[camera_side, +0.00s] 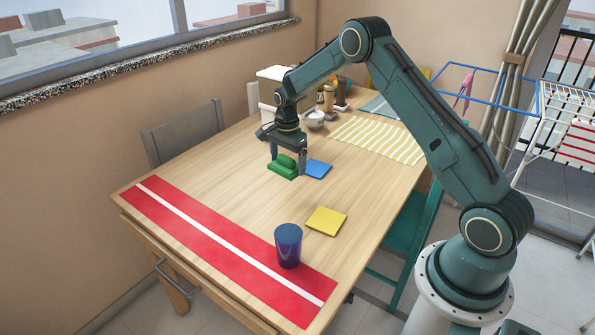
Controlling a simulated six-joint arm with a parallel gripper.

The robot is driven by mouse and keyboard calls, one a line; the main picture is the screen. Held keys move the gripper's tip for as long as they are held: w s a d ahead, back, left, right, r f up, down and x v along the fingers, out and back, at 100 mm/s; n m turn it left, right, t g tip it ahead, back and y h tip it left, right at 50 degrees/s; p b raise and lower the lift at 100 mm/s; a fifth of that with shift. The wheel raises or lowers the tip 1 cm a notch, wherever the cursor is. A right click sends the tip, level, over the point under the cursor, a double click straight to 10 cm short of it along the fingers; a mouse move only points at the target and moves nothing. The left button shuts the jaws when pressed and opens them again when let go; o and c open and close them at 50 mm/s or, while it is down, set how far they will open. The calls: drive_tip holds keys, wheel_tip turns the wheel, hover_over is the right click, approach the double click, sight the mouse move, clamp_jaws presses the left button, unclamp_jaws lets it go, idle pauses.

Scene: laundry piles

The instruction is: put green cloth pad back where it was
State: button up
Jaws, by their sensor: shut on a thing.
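The green cloth pad (282,171) is on or just above the wooden table, left of the blue pad. A raised green part stands between the fingers of my gripper (288,158). My gripper points down and is shut on the green pad. Whether the pad's underside touches the table is hard to tell. A flat blue pad (319,169) lies close to its right, and a flat yellow pad (327,221) lies nearer the front.
A dark blue cup (288,247) stands at the edge of a red runner with a white stripe (180,210). A yellow-striped cloth (376,141) lies at the back right. Bottles and a small white pot (315,120) stand behind my gripper. Bare table (230,180) lies to the left.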

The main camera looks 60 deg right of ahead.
drive_tip(key=w+a+r, duration=0.2)
drive_tip(key=a+r, duration=0.5)
drive_tip(key=a, duration=0.5)
wheel_tip(320, 180, up, 5)
drive_tip(key=n, duration=0.1)
hover_over(239, 229)
wheel_tip(239, 229, down, 20)
drive_tip(key=shift+s+f, duration=0.1)
idle(0.5)
drive_tip(key=o, duration=0.8)
drive_tip(key=shift+f, duration=0.1)
drive_tip(key=shift+c, duration=0.2)
wheel_tip(239, 229, up, 12)
drive_tip(key=shift+r, duration=0.2)
